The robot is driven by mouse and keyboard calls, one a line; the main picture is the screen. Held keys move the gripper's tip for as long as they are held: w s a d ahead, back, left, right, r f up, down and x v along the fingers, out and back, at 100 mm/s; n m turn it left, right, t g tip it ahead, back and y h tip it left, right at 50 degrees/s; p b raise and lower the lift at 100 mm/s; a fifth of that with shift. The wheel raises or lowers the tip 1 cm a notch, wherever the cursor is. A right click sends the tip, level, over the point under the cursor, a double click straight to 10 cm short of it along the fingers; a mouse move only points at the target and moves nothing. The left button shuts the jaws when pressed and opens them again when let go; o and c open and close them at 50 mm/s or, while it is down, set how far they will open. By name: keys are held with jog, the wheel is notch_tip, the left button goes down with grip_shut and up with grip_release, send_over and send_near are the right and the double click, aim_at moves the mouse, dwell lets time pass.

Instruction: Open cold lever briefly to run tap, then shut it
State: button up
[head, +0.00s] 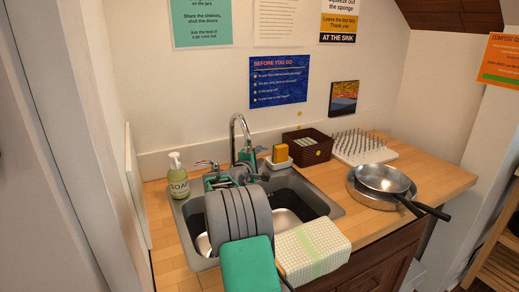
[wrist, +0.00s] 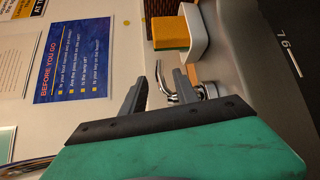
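The sink tap (head: 238,128) is a chrome gooseneck spout behind the basin in the head view. A small lever with a red mark (head: 207,163) is on its left. The cold lever (head: 260,150) is on its right, partly hidden by my wrist. In the wrist view, a curved chrome lever (wrist: 165,88) shows between and beyond my fingers, its base behind the right finger. My gripper (wrist: 160,73) is open, with a clear gap. I cannot tell whether a finger touches the lever. No running water is visible.
The sponge (wrist: 170,33) in its white holder (head: 280,163) stands right of the tap. A soap bottle (head: 178,176) is left of the sink (head: 325,205). A towel (head: 312,250) hangs over the front edge. Pans (head: 383,180) and a drying rack (head: 365,147) occupy the right counter.

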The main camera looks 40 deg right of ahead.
aim_at(264, 151)
jog(key=p+x, duration=0.1)
jog(key=x, duration=0.6)
jog(key=shift+d, duration=0.1)
jog(key=shift+c, duration=0.5)
jog(key=shift+f, duration=0.1)
grip_shut()
dwell(0.5)
